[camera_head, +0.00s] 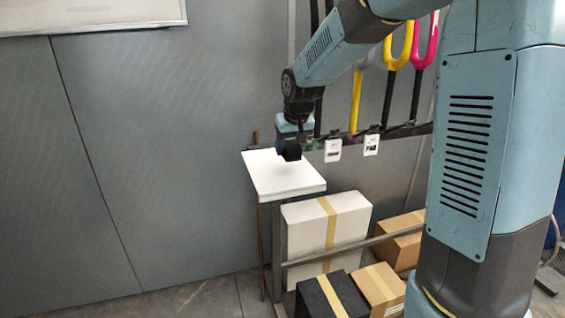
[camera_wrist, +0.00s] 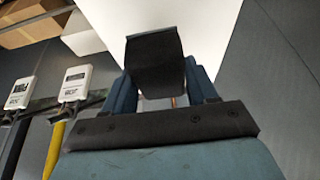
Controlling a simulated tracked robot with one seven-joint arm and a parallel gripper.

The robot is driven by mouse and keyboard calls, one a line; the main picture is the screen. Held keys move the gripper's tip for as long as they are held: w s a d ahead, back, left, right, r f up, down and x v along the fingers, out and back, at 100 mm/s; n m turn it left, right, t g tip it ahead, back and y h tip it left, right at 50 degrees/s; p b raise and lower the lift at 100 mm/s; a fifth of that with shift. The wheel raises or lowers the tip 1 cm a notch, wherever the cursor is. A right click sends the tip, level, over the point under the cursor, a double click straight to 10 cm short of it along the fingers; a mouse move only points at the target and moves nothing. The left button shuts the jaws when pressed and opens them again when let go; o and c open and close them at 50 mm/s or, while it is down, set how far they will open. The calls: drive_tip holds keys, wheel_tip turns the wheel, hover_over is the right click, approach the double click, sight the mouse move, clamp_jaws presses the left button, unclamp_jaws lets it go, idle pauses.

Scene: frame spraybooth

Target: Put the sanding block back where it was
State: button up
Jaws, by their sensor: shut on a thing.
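A dark sanding block (camera_wrist: 154,62) is held between the two blue fingers of my gripper (camera_wrist: 160,88) in the wrist view. In the head view the block (camera_head: 290,151) shows as a small black shape under my gripper (camera_head: 291,142). It is over the white top of a small stand (camera_head: 278,178), near its back right part. The block looks a little above the white surface; I cannot tell the exact gap. The white surface (camera_wrist: 205,35) also shows behind the block in the wrist view.
White tags (camera_head: 332,150) hang on a dark rail right of the stand, with yellow and pink forks above. A white box (camera_head: 325,228), a black box (camera_head: 333,296) and brown boxes (camera_head: 378,290) sit below. A grey wall stands behind. The stand's top is otherwise bare.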

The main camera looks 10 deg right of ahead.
sight(283, 172)
drive_tip(key=shift+w+a+f, duration=0.4)
drive_tip(key=shift+a+f, duration=0.05)
drive_tip(key=shift+f, duration=0.3)
drive_tip(key=shift+w+a+f, duration=0.35)
drive_tip(key=shift+a+f, duration=0.1)
drive_tip(key=shift+f, duration=1.8)
drive_tip(key=o, duration=0.9)
drive_tip(key=shift+o, duration=0.2)
